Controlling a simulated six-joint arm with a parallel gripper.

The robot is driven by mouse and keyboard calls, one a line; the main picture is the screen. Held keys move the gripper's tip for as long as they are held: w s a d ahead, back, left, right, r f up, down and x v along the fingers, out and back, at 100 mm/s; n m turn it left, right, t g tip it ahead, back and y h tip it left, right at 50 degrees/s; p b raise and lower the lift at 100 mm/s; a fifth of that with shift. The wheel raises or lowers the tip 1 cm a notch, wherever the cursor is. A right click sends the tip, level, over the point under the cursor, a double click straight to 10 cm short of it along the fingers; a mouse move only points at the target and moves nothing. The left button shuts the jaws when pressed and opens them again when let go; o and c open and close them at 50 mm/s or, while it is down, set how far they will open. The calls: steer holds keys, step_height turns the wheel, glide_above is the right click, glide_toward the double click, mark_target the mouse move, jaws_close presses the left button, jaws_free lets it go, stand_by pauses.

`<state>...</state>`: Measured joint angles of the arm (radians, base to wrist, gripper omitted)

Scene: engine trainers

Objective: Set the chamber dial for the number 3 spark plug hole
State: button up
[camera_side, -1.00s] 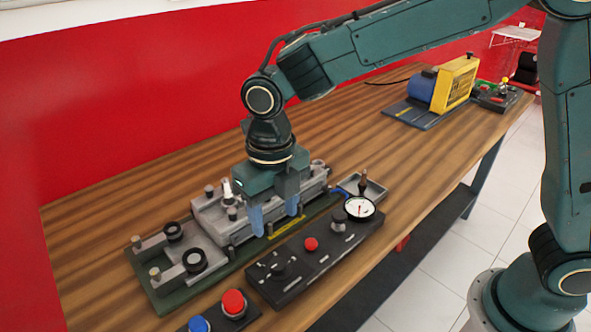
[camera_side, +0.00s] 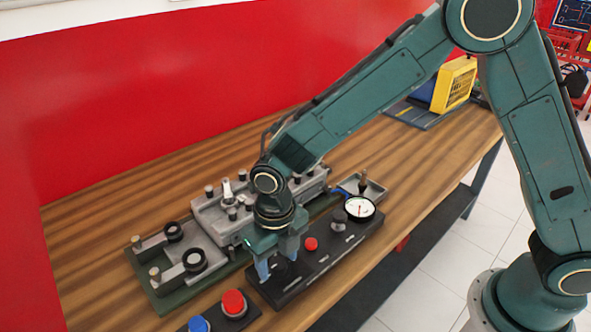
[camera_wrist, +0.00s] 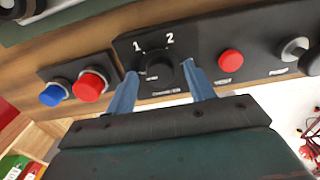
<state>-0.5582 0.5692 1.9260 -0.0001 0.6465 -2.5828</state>
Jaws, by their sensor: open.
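The black chamber dial (camera_wrist: 161,72) sits on a black control panel (camera_side: 322,264), with white numbers 1 and 2 beyond it in the wrist view. Other small markings lie beside the dial, but I cannot read a 3 or where the dial points. My gripper (camera_side: 278,262) is low over the panel's left end, pointing down. Its blue fingers, which also show in the wrist view (camera_wrist: 159,76), are open, one on each side of the dial; I cannot tell whether they touch it. In the side view the fingers mostly hide the dial.
A red button (camera_side: 310,243), a grey knob (camera_side: 339,221) and a round gauge (camera_side: 359,207) sit further right on the panel. Left stands a box with red (camera_side: 233,303) and blue (camera_side: 199,325) buttons. A grey engine block (camera_side: 208,217) with a white-topped plug (camera_side: 227,189) lies behind.

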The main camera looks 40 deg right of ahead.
steer(key=shift+f, duration=0.1)
steer(key=shift+c, duration=0.4)
steer(key=c, duration=0.9)
